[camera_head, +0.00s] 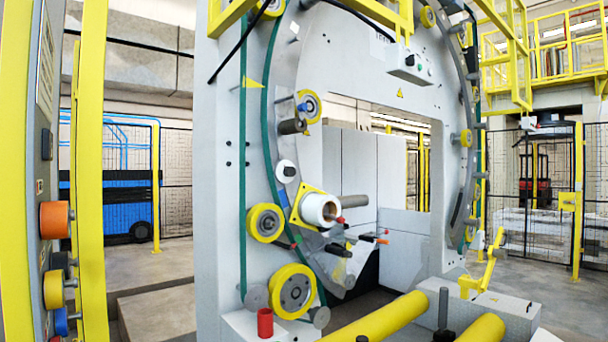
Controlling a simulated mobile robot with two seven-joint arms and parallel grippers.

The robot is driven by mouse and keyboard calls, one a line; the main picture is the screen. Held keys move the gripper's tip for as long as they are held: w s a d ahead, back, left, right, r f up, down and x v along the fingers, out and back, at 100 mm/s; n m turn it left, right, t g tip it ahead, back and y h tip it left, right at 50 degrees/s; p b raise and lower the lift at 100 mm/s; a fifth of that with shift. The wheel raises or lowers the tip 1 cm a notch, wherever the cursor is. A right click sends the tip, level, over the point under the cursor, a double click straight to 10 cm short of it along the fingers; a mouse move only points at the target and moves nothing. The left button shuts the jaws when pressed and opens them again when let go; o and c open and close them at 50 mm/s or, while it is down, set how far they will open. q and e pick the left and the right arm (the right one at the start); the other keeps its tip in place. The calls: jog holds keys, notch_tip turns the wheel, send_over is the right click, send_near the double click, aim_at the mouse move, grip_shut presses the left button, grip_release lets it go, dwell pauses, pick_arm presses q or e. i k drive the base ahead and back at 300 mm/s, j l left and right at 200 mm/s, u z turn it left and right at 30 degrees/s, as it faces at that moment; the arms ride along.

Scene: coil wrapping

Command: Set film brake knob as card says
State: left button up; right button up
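The wrapping machine (222,180) has a large upright ring around a square opening. A white film roll (318,207) sits on a yellow plate on the ring's lower left part. Small parts lie just right of the roll: a red-tipped one (340,220) and an orange-tipped one (383,241). I cannot tell which, if any, is the film brake knob. A printed sheet (45,62) is on the side panel at the far left; its text is too small to read, and I cannot tell if it is the card. Neither of my grippers is in view.
The side panel carries an orange knob (55,219), a yellow knob (55,289) and a blue knob (60,321). A red cup-like part (265,322) stands at the machine's base. Yellow rollers (380,318) lie at the front right. Open floor (150,265) shows at left.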

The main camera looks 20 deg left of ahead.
aim_at(288, 171)
jog(key=i+l+u, duration=0.1)
jog(key=i+l, duration=0.85)
jog(key=l, duration=0.15)
jog(key=i+l+u, duration=0.15)
jog(key=i+l, duration=0.3)
jog(key=l, duration=0.1)
